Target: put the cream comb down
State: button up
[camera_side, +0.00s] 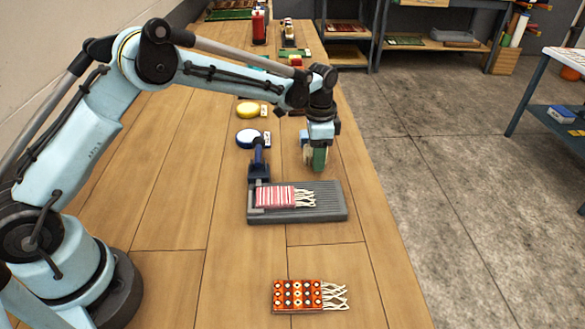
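My gripper (319,150) points down over the wooden bench, just behind the right part of a grey ribbed board (325,206). A small cream piece, which looks like the cream comb (307,153), shows at the fingers beside a green part. It appears held a little above the bench, though the fingers hide much of it. On the board lies a red-and-white striped rug sample (275,197) with a pale fringe, under a dark blue clamp (259,168) at the left end. I cannot see the comb's teeth clearly.
An orange patterned rug sample (298,295) with a fringe lies at the front. A blue-and-white round item (248,137) and a yellow one (247,109) lie behind the clamp. A red bottle (259,25) stands farther back. Bench between board and orange sample is clear.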

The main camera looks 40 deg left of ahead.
jog(key=shift+o, duration=0.3)
jog(key=shift+r, duration=0.1)
notch_tip(320, 180, up, 12)
jog(key=shift+f, duration=0.25)
jog(key=s+a+r+n+t, duration=0.35)
jog(key=s+r, duration=0.35)
jog(key=s, duration=0.4)
jog(key=s+a+f+n+t, duration=0.1)
jog(key=s+f+n+t, duration=0.1)
jog(key=s, duration=0.4)
jog(key=s+a+f+n+t, duration=0.1)
jog(key=s+f+n, duration=0.2)
jog(key=s, duration=0.3)
jog(key=shift+s+t, duration=0.2)
jog(key=shift+t, duration=0.15)
jog(key=shift+n, duration=0.25)
